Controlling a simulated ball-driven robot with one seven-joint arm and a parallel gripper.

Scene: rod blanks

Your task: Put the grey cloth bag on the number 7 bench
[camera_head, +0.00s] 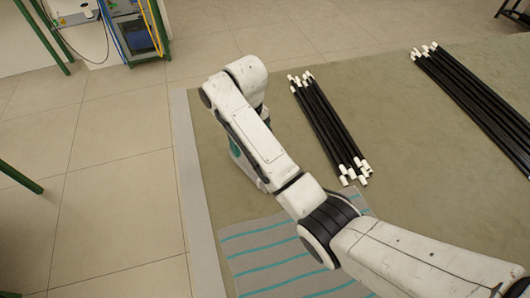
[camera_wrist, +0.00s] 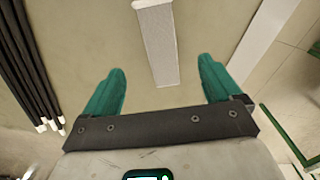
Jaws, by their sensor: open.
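My gripper (camera_wrist: 160,75) is open in the wrist view, its two teal fingers wide apart with nothing held. Beyond and between the fingers, a narrow pale grey, fine-textured rectangular thing (camera_wrist: 158,45) lies on the olive floor covering; I cannot tell whether it is the grey cloth bag. In the head view, my gripper is mostly hidden behind my arm, with a bit of teal showing (camera_head: 236,147). I make out no clear cloth bag and no bench with a number 7.
A grey cloth with teal stripes (camera_head: 262,245) lies flat beneath my arm. Black rods with white ends (camera_head: 328,128) lie in a bundle, with another bundle (camera_head: 470,95) at right. Green legs stand at left. A grey machine (camera_head: 138,35) stands at the back. The tiled floor at left is mostly clear.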

